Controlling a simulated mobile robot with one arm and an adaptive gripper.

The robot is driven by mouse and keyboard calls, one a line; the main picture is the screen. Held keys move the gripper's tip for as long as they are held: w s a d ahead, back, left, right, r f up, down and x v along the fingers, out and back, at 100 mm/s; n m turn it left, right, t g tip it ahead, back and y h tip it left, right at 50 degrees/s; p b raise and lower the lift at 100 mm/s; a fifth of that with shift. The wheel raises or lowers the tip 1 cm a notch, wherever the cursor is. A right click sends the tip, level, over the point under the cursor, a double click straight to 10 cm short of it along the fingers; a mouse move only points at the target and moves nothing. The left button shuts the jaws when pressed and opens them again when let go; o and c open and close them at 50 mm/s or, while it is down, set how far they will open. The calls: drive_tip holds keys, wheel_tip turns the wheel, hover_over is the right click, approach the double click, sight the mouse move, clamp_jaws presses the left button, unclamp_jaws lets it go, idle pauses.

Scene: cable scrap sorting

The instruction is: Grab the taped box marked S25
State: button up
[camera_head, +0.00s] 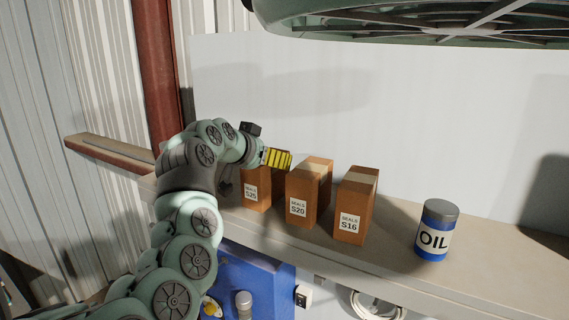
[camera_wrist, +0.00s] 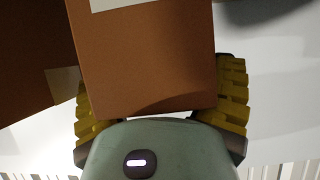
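The brown cardboard box marked S25 (camera_head: 253,191) stands upright on the shelf, leftmost of three boxes. My gripper (camera_head: 276,159) is over its top, with yellow ribbed fingers hiding part of it. In the wrist view a brown box, which I take to be S25 (camera_wrist: 145,65), fills the space between the widely parted fingers of my gripper (camera_wrist: 160,105). One finger lies along each side of it. A pale patch shows at its top edge. I see no clear grip; contact is hard to judge.
Box S20 (camera_head: 303,195) stands close to the right of S25, with box S16 (camera_head: 353,208) beyond it. A blue oil can (camera_head: 435,232) is further right on the shelf (camera_head: 400,222). A pale wall (camera_head: 400,120) rises behind. A dark red post (camera_head: 157,75) stands at left.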

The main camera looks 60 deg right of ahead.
drive_tip(key=c, duration=1)
drive_tip(key=shift+r+b, duration=0.1)
drive_tip(key=shift+b, duration=0.2)
drive_tip(key=shift+r+b, duration=0.4)
drive_tip(key=shift+b, duration=0.15)
drive_tip(key=shift+r+b, duration=2.3)
drive_tip(key=shift+r, duration=2.2)
